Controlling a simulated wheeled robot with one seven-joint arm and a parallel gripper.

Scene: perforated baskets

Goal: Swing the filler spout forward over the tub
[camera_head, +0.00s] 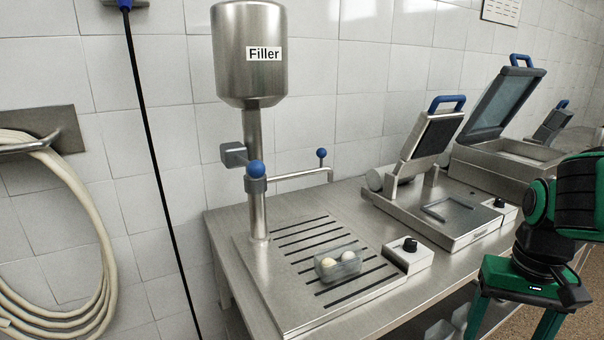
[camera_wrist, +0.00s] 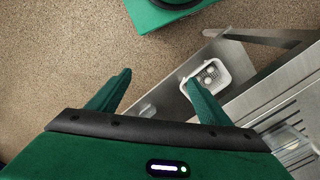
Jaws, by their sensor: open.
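The filler (camera_head: 250,60) is a steel tank on a post, labelled "Filler". Its spout (camera_head: 295,176) is a thin steel pipe running right from a collar on the post, with a bent-down end. A blue knob (camera_head: 322,153) stands up near that end. The spout end lies behind the tub, toward the wall, not above it. The clear tub (camera_head: 338,265) sits on the slotted plate and holds pale round pieces. My gripper (camera_head: 512,322) is open and empty, low at the right by the table front, far from the spout; its fingers show in the wrist view (camera_wrist: 157,80).
A second blue knob (camera_head: 257,169) is on the post collar. A control box (camera_head: 407,254) sits right of the slotted plate (camera_head: 290,312). Open-lidded machines (camera_head: 440,215) stand farther right. In the wrist view, a white basket (camera_wrist: 207,78) lies below the table edge.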

